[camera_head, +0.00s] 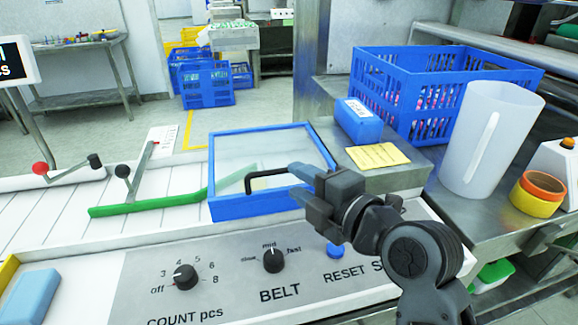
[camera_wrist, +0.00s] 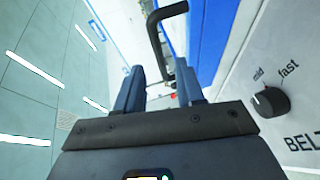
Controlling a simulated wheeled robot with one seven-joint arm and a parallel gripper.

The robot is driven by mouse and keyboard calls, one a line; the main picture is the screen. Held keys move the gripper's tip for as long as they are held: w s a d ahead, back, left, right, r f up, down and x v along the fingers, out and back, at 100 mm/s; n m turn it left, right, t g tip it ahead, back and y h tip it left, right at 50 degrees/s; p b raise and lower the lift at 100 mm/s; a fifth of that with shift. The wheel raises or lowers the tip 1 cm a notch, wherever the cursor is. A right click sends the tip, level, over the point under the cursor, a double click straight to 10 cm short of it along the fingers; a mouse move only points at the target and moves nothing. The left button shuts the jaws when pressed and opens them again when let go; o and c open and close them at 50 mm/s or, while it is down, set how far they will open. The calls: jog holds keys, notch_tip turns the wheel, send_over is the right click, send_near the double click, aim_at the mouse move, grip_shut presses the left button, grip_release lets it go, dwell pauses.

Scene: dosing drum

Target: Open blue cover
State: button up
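The blue cover (camera_head: 258,205) is a blue frame around a clear panel, in the middle of the head view above the control panel. It appears to lie down flat, with no gap visible. Its black bar handle (camera_head: 262,175) is bent at the left and reaches right towards my gripper (camera_head: 298,183). My gripper is open, its two blue-grey fingers apart, at the right end of the handle. In the wrist view, the handle (camera_wrist: 154,38) reaches down towards the space between the fingertips of my gripper (camera_wrist: 160,85). I cannot tell whether they touch it.
The control panel (camera_head: 225,285) has a count knob (camera_head: 186,277), a belt knob (camera_head: 274,259) and a blue reset button (camera_head: 335,251). At the right are a blue crate (camera_head: 440,85), a white jug (camera_head: 488,135) and tape rolls (camera_head: 538,193). A green guide bar (camera_head: 150,205) lies left.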

aim_at(283, 173)
jog(key=shift+p+x, duration=0.3)
jog(key=shift+x, duration=2.8)
grip_shut()
